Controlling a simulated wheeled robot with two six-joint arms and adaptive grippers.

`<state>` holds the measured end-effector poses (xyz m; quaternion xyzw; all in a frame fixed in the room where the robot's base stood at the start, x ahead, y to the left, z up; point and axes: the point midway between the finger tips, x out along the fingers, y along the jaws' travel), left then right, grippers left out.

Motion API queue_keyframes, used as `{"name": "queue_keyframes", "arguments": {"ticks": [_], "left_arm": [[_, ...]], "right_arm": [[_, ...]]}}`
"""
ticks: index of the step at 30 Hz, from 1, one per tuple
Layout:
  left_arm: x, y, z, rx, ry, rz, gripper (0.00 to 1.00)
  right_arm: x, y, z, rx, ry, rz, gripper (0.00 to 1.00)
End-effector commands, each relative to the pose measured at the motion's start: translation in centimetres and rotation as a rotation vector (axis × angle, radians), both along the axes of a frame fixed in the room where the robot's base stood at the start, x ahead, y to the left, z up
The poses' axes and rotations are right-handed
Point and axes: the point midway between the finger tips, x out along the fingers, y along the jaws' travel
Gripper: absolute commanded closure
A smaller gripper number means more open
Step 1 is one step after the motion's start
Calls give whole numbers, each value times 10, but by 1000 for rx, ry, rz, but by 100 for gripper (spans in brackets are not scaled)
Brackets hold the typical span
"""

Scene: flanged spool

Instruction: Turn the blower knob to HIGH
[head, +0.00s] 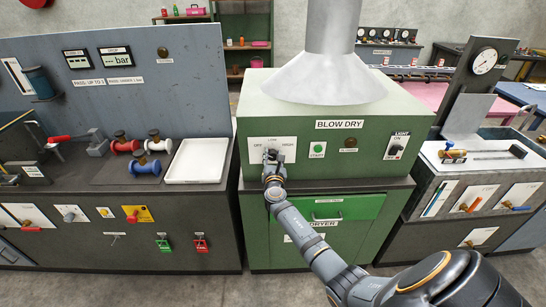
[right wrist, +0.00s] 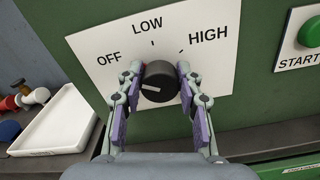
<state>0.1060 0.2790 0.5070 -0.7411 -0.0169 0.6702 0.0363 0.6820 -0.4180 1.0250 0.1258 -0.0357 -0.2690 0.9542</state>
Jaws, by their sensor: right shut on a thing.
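The blower knob (right wrist: 158,80) is black and round, on a white plate (right wrist: 205,55) marked OFF, LOW and HIGH. My right gripper (right wrist: 155,86) is shut on the knob, one finger at its left side and one at its right. The knob's white mark lies on the left part of its face, toward the OFF side and away from HIGH. In the head view my right gripper (head: 272,160) covers most of the knob, on the front of the green BLOW DRY unit (head: 330,105). My left gripper is not in view.
A green START button (head: 318,149) and a dark round part (head: 349,143) sit right of the plate, then a LIGHT switch (head: 396,146). A white tray (head: 197,160) and several spools (head: 145,166) are on the left bench. The green drawer front (head: 340,208) lies below the gripper.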

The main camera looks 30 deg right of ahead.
Motion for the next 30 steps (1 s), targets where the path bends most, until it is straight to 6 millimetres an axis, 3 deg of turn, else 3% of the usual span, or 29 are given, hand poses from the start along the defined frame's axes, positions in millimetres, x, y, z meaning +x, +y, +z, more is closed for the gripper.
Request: {"name": "queue_keyframes", "arguments": {"ticks": [11, 30], "left_arm": [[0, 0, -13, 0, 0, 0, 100], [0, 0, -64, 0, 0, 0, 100]], "right_arm": [[0, -1, -3, 103, -63, 0, 96], [-2, -2, -7, 603, -371, 0, 96]]}}
